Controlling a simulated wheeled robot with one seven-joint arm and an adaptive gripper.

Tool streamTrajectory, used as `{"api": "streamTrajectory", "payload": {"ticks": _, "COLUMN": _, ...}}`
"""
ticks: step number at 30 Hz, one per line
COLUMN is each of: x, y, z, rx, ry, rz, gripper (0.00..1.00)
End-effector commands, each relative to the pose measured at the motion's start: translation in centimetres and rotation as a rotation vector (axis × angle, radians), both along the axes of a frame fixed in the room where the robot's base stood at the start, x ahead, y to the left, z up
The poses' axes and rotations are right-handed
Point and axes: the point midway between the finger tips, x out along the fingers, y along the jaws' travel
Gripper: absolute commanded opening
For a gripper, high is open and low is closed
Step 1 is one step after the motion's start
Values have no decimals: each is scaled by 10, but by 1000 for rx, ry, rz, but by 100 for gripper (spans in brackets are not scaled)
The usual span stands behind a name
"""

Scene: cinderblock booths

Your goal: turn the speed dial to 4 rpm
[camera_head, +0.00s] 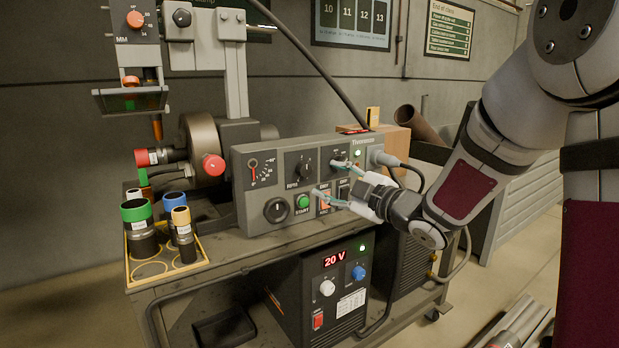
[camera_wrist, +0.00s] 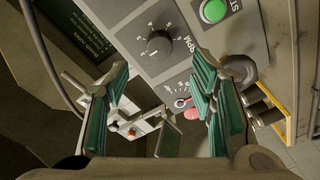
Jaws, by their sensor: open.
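In the head view the RPM dial (camera_head: 302,168) is on the grey control box (camera_head: 240,160), left of my gripper (camera_head: 333,182). My gripper is open, its green-padded fingers pointing at the box's right half. In the wrist view the fingers (camera_wrist: 165,100) are apart with nothing between them.
A green START button (camera_head: 303,202) and a black knob (camera_head: 277,210) sit below the dial. A cable (camera_head: 390,160) plugs in at the box's right end. Coloured cylinders (camera_head: 138,222) stand in a tray at left. A power unit showing 20 V (camera_head: 335,261) is below.

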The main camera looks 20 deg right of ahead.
Motion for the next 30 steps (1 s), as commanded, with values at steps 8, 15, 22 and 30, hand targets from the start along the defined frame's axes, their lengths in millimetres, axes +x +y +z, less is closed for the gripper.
{"api": "streamTrajectory", "payload": {"ticks": 8, "x": 48, "y": 21, "z": -1, "rx": 0, "ry": -1, "rz": 1, "gripper": 51}}
{"api": "streamTrajectory", "payload": {"ticks": 15, "x": 70, "y": 30, "z": -1, "rx": 0, "ry": 1, "rz": -1, "gripper": 51}}
{"api": "streamTrajectory", "payload": {"ticks": 22, "x": 74, "y": 32, "z": 0, "rx": 0, "ry": 1, "rz": -2, "gripper": 51}}
{"api": "streamTrajectory", "payload": {"ticks": 30, "x": 74, "y": 32, "z": 0, "rx": 0, "ry": 1, "rz": -2, "gripper": 19}}
